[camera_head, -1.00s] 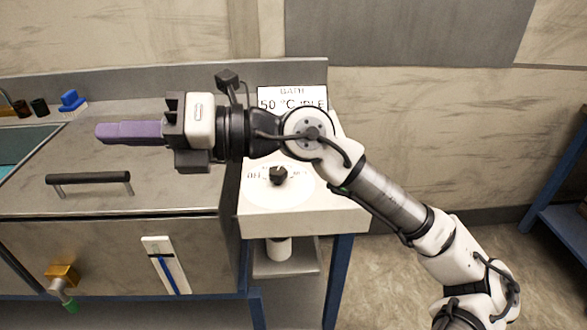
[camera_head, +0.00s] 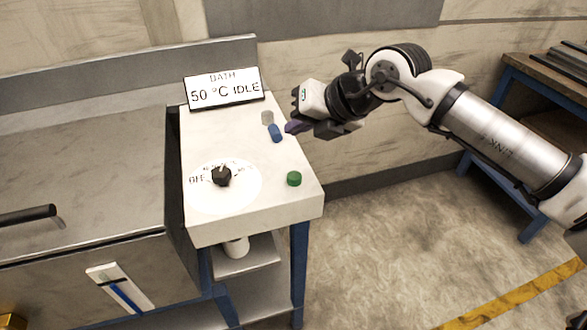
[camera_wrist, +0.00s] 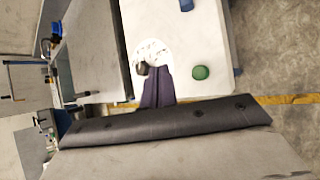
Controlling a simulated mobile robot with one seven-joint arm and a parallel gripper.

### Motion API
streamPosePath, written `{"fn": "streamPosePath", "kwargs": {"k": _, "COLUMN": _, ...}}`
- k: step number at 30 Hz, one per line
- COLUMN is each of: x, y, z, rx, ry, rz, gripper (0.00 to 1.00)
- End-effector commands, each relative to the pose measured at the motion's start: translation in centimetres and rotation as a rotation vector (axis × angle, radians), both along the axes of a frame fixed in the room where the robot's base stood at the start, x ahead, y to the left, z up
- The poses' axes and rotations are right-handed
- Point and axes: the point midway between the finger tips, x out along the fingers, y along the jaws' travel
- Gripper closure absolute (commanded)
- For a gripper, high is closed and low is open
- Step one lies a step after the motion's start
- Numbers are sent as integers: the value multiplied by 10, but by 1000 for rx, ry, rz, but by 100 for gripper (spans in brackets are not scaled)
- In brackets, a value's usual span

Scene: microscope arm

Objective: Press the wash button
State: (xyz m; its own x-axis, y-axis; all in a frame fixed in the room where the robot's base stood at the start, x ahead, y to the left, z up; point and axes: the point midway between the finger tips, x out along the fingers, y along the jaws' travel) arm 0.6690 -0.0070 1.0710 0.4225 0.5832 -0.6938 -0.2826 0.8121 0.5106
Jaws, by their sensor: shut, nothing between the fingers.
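The white control panel (camera_head: 240,215) carries a grey button (camera_head: 267,117), a blue button (camera_head: 275,133) and a green button (camera_head: 294,178). No readable label shows which one is the wash button. The blue button also shows at the top edge of the wrist view (camera_wrist: 187,5), and the green one right of the fingers (camera_wrist: 200,72). My gripper (camera_head: 290,127) has purple fingers, shut and empty. In the head view its tips appear just right of the blue button, seemingly above the panel; I cannot tell the exact gap.
A black dial (camera_head: 221,175) on a white disc sits left of the green button. A display (camera_head: 224,90) reading "BATH 50 °C IDLE" stands at the panel's back. A metal bath lid with a black handle (camera_head: 28,215) is at left. Open floor lies right of the panel.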

Motion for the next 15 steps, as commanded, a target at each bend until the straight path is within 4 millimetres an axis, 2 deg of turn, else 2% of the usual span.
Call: {"fn": "streamPosePath", "kwargs": {"k": 15, "x": 0, "y": -2, "z": -5, "rx": -5, "ry": 2, "rz": -6, "gripper": 100}}
